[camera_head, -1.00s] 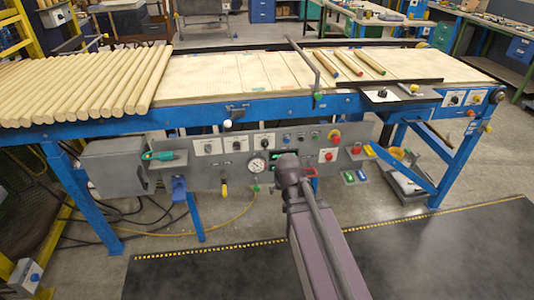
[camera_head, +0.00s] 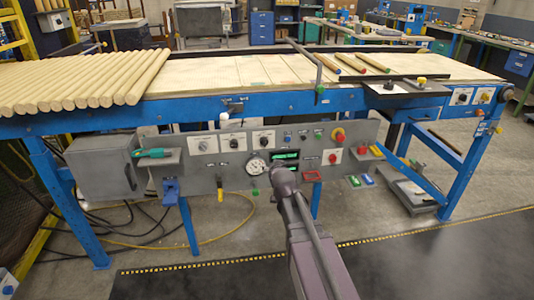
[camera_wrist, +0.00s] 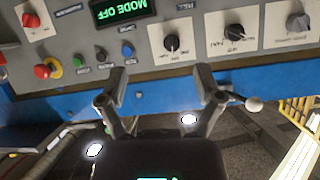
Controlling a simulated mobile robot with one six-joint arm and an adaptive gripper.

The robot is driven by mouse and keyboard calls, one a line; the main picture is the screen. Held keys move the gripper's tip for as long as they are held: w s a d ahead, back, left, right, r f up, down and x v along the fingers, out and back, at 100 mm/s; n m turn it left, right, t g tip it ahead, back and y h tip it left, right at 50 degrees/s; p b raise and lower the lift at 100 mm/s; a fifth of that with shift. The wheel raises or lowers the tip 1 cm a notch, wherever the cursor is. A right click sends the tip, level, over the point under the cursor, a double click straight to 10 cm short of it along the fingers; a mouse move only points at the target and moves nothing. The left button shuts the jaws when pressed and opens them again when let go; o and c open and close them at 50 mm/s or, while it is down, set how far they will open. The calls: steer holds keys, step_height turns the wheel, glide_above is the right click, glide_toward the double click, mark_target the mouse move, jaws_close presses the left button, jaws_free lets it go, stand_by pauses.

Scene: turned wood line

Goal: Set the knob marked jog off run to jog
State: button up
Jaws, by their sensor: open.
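A grey control panel (camera_head: 225,170) under the table carries three black-and-grey knobs on white plates: a left knob (camera_head: 204,146), a middle knob (camera_head: 234,142) and a right knob (camera_head: 263,139). The wrist view shows them upside down, as knobs (camera_wrist: 299,22), (camera_wrist: 235,32) and (camera_wrist: 172,43). Their lettering is too small to tell which is marked jog off run. A green-lit display (camera_wrist: 124,10) reads MODE OFF. My gripper (camera_wrist: 161,72) is open and empty, its fingertips apart from the panel and just short of the nearest knob plate. In the head view my arm hides it.
A gauge (camera_head: 257,165) and a shelf with a green-handled tool (camera_head: 150,153) are on the panel. A blue table frame (camera_head: 300,104) runs above it. A white-ended lever (camera_wrist: 254,104) is near one finger.

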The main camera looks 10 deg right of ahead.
mark_target(265, 145)
steer(key=w+t+b, duration=0.1)
steer(key=b, duration=0.1)
steer(key=w+f+t+b, duration=0.1)
steer(key=w+t+b, duration=0.1)
steer(key=b, duration=0.1)
steer(key=w+t+b, duration=0.1)
steer(key=w+b, duration=0.1)
steer(key=shift+a+f+t, duration=0.15)
steer(key=shift+a+t, duration=0.15)
steer(key=shift+w, duration=0.15)
steer(key=w, duration=1.3)
steer(key=shift+w, duration=0.25)
